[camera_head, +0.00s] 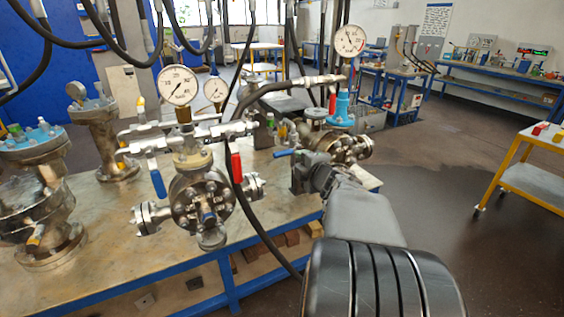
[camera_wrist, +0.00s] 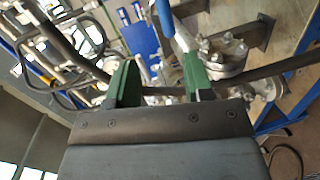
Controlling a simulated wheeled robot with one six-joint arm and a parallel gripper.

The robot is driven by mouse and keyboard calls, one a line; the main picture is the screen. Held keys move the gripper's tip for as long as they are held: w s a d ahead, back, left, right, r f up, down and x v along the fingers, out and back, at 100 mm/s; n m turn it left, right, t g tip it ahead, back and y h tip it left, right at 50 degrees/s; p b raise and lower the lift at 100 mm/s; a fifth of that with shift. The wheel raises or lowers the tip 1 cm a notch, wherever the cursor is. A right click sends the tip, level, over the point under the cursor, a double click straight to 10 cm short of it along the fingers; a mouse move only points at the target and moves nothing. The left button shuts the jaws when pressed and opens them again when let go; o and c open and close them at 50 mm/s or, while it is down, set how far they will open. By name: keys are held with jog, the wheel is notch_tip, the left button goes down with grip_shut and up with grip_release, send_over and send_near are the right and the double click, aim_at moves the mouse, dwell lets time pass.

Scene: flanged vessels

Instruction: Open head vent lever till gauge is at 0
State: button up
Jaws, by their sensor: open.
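My gripper (camera_head: 303,168) is at the right part of the bench, beside a blue lever (camera_head: 285,153). In the wrist view the green fingers of my gripper (camera_wrist: 158,72) are spread apart and empty. A blue lever (camera_wrist: 165,17) shows beyond the fingertips, closer to the right finger; contact cannot be told. Another blue lever (camera_head: 158,179) and a red lever (camera_head: 236,167) hang down at the middle vessel (camera_head: 202,201). A large gauge (camera_head: 178,86), a small gauge (camera_head: 215,90) and a right gauge (camera_head: 348,40) have white dials. Which lever is the head vent is unclear.
The bench (camera_head: 105,222) carries flanged vessels (camera_head: 40,190) at the left. Black hoses (camera_head: 258,225) hang in front and overhead. A blue-topped fitting (camera_head: 342,107) stands behind my gripper. A yellow cart (camera_head: 530,170) stands at the right, with open floor between.

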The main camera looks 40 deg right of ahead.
aim_at(284, 154)
jog(key=w+f, duration=0.1)
jog(key=w, duration=0.3)
jog(key=w+d+f+n+y, duration=0.1)
jog(key=w, duration=0.3)
jog(key=w+d+f+n+b, duration=0.1)
jog(key=w, duration=0.3)
jog(key=shift+w+d+f, duration=0.1)
jog(key=shift+w+f, duration=0.2)
jog(key=shift+w, duration=0.1)
jog(key=shift+c, duration=0.4)
grip_shut()
